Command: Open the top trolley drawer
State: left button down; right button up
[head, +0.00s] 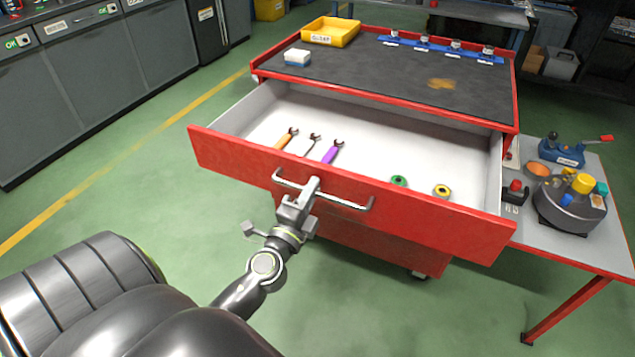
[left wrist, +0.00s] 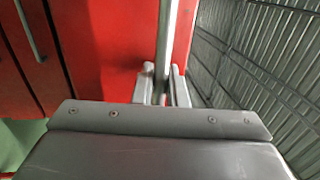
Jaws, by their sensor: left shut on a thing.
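The red trolley's top drawer (head: 420,214) is pulled far out in the head view, and its white inside shows. My left gripper (head: 312,186) is shut on the drawer's metal bar handle (head: 347,203), left of the bar's middle. The handle also shows in the left wrist view (left wrist: 167,35), running between the two fingers (left wrist: 163,85). My right gripper is in neither view.
A side table (head: 590,240) with tools stands at the right. Grey cabinets (head: 100,70) line the left; green floor lies between.

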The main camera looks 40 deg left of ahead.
pick_arm(q)
jog(key=shift+s, duration=0.2)
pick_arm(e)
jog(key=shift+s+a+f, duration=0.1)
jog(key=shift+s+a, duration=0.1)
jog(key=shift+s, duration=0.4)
pick_arm(q)
jog(key=c, duration=1.8)
grip_release()
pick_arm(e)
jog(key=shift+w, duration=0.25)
